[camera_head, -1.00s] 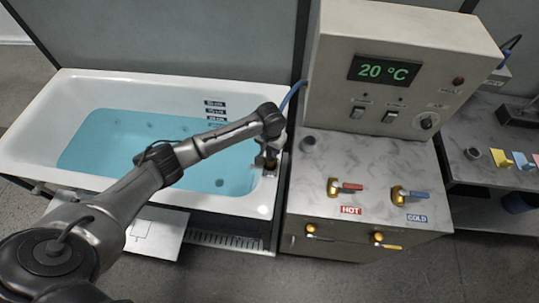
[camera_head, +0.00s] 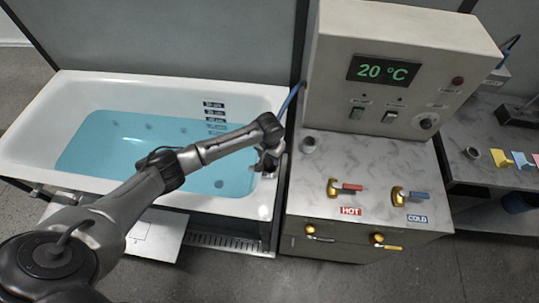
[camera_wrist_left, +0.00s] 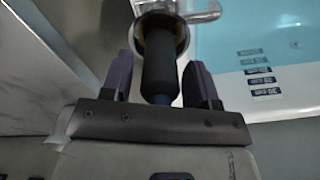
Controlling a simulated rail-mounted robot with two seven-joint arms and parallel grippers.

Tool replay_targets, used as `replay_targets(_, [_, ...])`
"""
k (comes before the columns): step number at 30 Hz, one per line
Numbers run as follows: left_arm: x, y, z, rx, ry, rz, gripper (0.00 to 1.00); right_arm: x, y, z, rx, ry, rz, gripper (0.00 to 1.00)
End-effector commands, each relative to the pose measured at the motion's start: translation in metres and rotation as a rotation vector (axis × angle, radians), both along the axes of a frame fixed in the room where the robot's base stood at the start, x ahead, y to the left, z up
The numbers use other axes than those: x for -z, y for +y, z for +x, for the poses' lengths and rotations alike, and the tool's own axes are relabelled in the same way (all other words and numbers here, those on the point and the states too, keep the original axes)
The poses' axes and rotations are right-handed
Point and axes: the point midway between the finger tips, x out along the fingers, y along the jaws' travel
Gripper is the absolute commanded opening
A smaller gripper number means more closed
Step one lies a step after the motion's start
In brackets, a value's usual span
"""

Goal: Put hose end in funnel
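The black hose end (camera_wrist_left: 160,65) stands in a silver ring holder (camera_wrist_left: 184,38) in the left wrist view, with a bit of blue hose showing at its near end. My left gripper (camera_wrist_left: 160,80) has one finger on each side of the black hose end, with a narrow gap on both sides, so it looks open around it. In the head view my left gripper (camera_head: 268,163) is at the tub's right rim and hides the hose end. The grey funnel (camera_head: 309,144) is on the marble counter, to the right of this gripper. My right gripper is not in view.
The white bathtub (camera_head: 255,95) holds blue water. The blue hose (camera_head: 292,97) runs beside the control box (camera_head: 400,60). The marble counter (camera_head: 365,160) has a hot valve (camera_head: 343,188) and a cold valve (camera_head: 408,196); its middle is clear.

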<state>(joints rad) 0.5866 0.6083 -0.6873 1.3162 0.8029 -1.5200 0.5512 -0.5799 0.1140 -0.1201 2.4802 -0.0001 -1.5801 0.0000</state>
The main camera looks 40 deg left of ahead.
Motion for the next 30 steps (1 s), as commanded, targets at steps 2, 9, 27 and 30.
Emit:
replay_targets(2, [0.0,0.0,0.0,0.0,0.0,0.0,0.61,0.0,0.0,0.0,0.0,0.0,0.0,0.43])
replay_targets(9, [-0.001,0.0,0.0,0.0,0.0,0.0,0.61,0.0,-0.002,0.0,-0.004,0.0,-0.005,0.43])
replay_targets(27, [-0.094,0.0,0.001,-0.001,-0.002,0.0,0.61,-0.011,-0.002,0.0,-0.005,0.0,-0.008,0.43])
replay_targets(30, [-0.106,0.0,0.001,0.0,-0.001,0.0,0.61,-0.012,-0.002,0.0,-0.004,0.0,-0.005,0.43])
